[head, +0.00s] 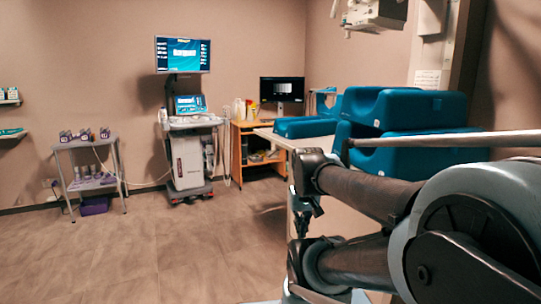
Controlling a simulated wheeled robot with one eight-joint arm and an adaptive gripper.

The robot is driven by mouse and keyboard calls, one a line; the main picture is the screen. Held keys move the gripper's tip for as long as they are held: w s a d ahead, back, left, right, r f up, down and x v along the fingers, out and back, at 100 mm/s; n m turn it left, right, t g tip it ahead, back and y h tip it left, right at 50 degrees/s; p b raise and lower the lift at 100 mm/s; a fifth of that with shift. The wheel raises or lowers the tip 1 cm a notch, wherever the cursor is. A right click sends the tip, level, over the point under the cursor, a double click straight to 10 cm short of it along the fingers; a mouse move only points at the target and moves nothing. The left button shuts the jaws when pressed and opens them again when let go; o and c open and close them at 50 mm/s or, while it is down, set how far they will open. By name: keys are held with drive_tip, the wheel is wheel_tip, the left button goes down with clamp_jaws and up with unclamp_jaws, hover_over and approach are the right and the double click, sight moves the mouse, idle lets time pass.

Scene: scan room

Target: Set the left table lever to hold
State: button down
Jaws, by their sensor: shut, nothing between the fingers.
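The scan table (276,138) stands at the right, with a pale edge and blue padded cushions (395,108) on it. I cannot make out the left table lever; my arm covers much of the table's near side. A dark jointed part that looks like my gripper (303,226) hangs at the arm's front, beside the table's near end. Its fingers look small and close together, with nothing seen between them. I cannot tell whether it touches the table.
A wheeled ultrasound cart (187,160) with screens stands at the back wall. A wooden desk (240,150) with a monitor (282,89) is beside it. A grey trolley (88,172) stands at the left. The brown floor (150,245) is clear at the left and middle.

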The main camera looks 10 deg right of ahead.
drive_tip(key=w+r+m+t+h, duration=0.15)
drive_tip(key=w+r, duration=0.45)
drive_tip(key=w, duration=0.7)
drive_tip(key=w+d+r+m, duration=0.1)
drive_tip(key=w+r+m, duration=0.35)
drive_tip(key=w, duration=0.75)
drive_tip(key=w+r+m+t, duration=0.1)
drive_tip(key=w+r, duration=0.7)
drive_tip(key=w, duration=0.5)
drive_tip(key=w+a+f+m+t, duration=0.1)
drive_tip(key=w+f+m, duration=0.2)
drive_tip(key=w, duration=1.6)
drive_tip(key=w+a+f+m+t+h, duration=0.1)
drive_tip(key=w+a+f+m, duration=0.1)
drive_tip(key=w, duration=1.7)
drive_tip(key=shift+w+f+m, duration=0.3)
drive_tip(key=shift+f+m, duration=0.1)
drive_tip(key=shift+f, duration=0.45)
drive_tip(key=x, duration=1.4)
drive_tip(key=shift+d, duration=0.2)
drive_tip(key=shift+s, duration=0.15)
